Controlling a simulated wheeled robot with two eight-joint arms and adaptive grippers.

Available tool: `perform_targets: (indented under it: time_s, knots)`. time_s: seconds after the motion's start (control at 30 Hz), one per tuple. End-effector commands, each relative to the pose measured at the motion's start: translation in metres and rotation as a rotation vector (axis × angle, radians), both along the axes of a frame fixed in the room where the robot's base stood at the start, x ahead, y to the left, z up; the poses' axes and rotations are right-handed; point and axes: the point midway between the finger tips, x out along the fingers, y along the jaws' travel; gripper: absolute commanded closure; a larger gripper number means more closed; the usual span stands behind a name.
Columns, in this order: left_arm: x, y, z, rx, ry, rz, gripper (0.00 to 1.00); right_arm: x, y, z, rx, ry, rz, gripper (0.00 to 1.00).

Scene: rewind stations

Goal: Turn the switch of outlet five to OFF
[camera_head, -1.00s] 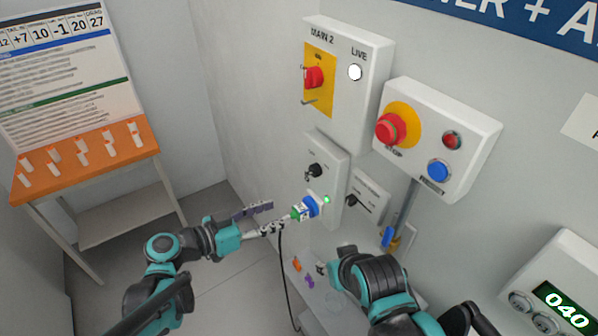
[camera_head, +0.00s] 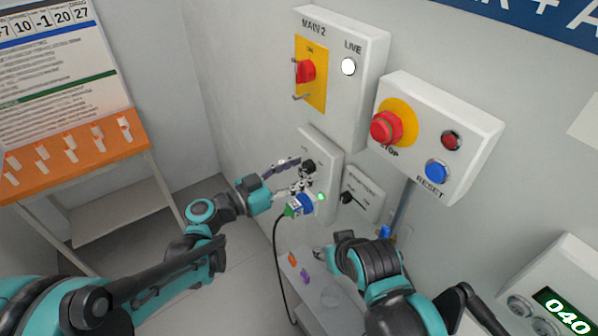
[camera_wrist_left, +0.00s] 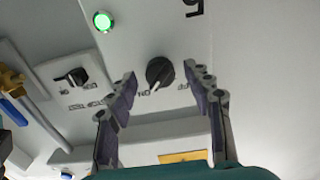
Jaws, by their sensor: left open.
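The outlet five box (camera_head: 328,160) is a white panel on the wall with a black rotary switch (camera_head: 308,167), a lit green lamp (camera_head: 320,197) and a blue plug socket (camera_head: 304,201). In the left wrist view the switch (camera_wrist_left: 159,73) has its white mark toward the ON label, with OFF to its right. The lamp (camera_wrist_left: 103,21) glows green, and a 5 (camera_wrist_left: 193,8) shows upside down. My left gripper (camera_head: 302,174) is open at the switch. Its fingertips (camera_wrist_left: 161,76) lie either side of the knob in the picture; contact is unclear. My right gripper (camera_head: 319,253) is lower right, fingers mostly hidden.
A green plug (camera_head: 290,209) with a black cable sits in the socket just below. A smaller switch box (camera_head: 362,193) is to the right. The MAIN 2 box (camera_head: 341,90) and the stop box (camera_head: 440,130) are above. A shelf (camera_head: 325,290) with small coloured items is below.

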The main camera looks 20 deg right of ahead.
Motion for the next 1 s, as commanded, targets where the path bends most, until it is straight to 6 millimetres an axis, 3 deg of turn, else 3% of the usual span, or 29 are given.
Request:
perform_targets:
  time_s: [0.13,0.3,0.33,0.67,1.0]
  knots:
    - [0.0001,0.0003,0.0002,0.0,0.0,0.0,0.49,0.0,0.0,0.0003,0.0,0.0,0.0,0.6]
    - [0.0001,0.0005,0.0002,0.0,0.0,0.0,0.94,0.0,0.0,0.0003,0.0,0.0,0.0,0.6]
    - [0.0001,0.0005,0.0002,0.0,0.0,0.0,0.99,0.0,0.0,0.0003,0.0,0.0,0.0,0.6]
    - [0.0001,0.0005,0.0001,-0.009,0.024,0.0,0.99,0.0001,0.0,-0.0001,0.0,0.0,0.0,0.6]
    - [0.0004,0.0006,-0.0001,-0.077,0.212,0.001,0.99,0.0001,0.0,-0.0018,0.0,0.0,0.0,0.6]
